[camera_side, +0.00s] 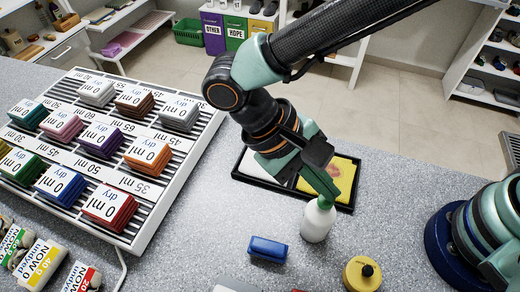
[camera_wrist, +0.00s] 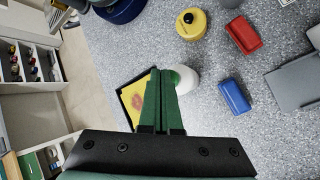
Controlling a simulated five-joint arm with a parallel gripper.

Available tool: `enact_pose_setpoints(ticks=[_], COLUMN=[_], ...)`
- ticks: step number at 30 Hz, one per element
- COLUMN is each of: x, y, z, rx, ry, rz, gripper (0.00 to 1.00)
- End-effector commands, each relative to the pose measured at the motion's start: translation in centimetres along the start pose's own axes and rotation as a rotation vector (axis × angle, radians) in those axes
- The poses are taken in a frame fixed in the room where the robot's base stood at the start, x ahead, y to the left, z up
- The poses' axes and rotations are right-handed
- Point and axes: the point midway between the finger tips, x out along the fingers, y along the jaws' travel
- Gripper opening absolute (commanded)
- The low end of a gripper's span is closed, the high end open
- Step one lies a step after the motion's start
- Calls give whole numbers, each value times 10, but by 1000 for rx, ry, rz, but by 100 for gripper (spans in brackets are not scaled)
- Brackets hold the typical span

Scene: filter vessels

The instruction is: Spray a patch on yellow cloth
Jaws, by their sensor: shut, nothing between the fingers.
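The yellow cloth (camera_side: 346,171) lies in a black tray (camera_side: 346,208) and bears a reddish-brown patch, partly hidden by my gripper in the side view. In the wrist view the yellow cloth (camera_wrist: 129,90) shows left of my fingers. A white bottle with a green top (camera_side: 317,223) stands upright on the counter just in front of the tray; it also shows in the wrist view (camera_wrist: 187,80). My gripper (camera_side: 332,196) is shut and empty, fingers pointing down at the bottle's top. In the wrist view its fingertips (camera_wrist: 162,72) overlap the bottle; I cannot tell whether they touch it.
A blue block (camera_side: 268,249) and a yellow round container with a black knob (camera_side: 362,273) stand nearby. A red block (camera_wrist: 244,36) lies farther off. A slatted white rack (camera_side: 186,127) with several labelled cloth stacks fills the left. Speckled counter between rack and bottle is clear.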

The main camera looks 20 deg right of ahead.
Motion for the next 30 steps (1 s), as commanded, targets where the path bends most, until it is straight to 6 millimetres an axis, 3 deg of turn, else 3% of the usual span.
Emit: enact_pose_setpoints(ticks=[14,30], x=[2,-14], y=[-1,8], z=[-1,7], rx=[0,0], ry=[0,0], rz=[0,0], gripper=[0,0])
